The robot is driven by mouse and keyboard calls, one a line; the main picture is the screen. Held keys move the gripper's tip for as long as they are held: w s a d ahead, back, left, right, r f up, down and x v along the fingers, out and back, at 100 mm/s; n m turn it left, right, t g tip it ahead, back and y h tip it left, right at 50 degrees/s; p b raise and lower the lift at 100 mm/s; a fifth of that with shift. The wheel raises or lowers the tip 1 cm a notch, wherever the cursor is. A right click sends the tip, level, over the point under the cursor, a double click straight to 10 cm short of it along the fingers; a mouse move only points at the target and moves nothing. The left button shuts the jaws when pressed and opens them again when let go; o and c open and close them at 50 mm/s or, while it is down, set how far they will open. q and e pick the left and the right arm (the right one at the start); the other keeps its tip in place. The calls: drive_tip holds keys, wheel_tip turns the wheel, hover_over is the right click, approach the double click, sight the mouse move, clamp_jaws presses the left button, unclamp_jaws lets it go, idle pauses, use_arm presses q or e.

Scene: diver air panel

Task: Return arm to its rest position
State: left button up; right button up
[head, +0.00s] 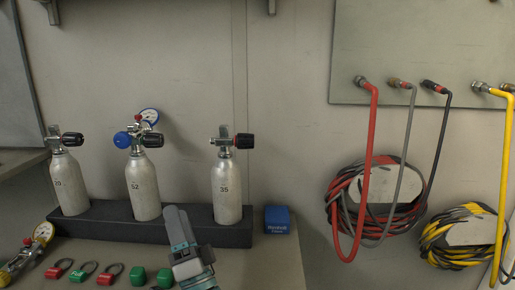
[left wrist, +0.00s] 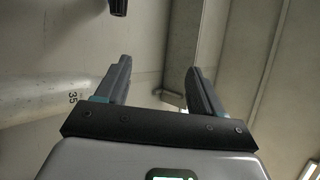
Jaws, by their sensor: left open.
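My left gripper (head: 178,215) rises from the bottom of the head view, in front of the black rack (head: 100,222) and between the cylinders marked 52 (head: 143,186) and 35 (head: 227,188). In the left wrist view my left gripper (left wrist: 159,66) has its two fingers apart with nothing between them. Cylinder 35 (left wrist: 50,102) shows there at the left, beside the fingers and apart from them. My right gripper is in neither view.
A third cylinder (head: 70,184) stands at the rack's left. Cylinder 52 carries a blue knob and gauge (head: 149,117). A blue block (head: 277,219) sits right of the rack. Coiled hoses (head: 375,205) hang at right.

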use_arm(q)
drive_tip(key=w+a+r+m+g+h+p, duration=0.25)
drive_tip(key=a+m+h+p, duration=0.35)
drive_tip(key=p, duration=1)
drive_tip(key=s+f+n+g+h+p, duration=0.3)
drive_tip(key=f+g+h+p, duration=0.2)
drive_tip(key=f+p, duration=0.5)
drive_tip(key=s+d+f+n+g+h+p, duration=0.1)
drive_tip(key=s+d+f+n+g+h, duration=0.1)
drive_tip(key=s, duration=0.6)
drive_tip(key=s+d+f+n+g+h+p, duration=0.1)
drive_tip(key=s+d+f+n+g+h, duration=0.2)
drive_tip(key=s+f+n+g, duration=0.3)
drive_tip(key=s+d+f+n+g+h+p, duration=0.1)
drive_tip(key=s+d+f+n+g+h, duration=0.1)
drive_tip(key=s+d+f+n+g, duration=0.2)
drive_tip(key=s+g, duration=0.3)
drive_tip(key=s, duration=0.5)
drive_tip(key=shift+s+d+n+p, duration=0.25)
drive_tip(key=shift+d+n+p, duration=0.05)
drive_tip(key=shift+p, duration=0.1)
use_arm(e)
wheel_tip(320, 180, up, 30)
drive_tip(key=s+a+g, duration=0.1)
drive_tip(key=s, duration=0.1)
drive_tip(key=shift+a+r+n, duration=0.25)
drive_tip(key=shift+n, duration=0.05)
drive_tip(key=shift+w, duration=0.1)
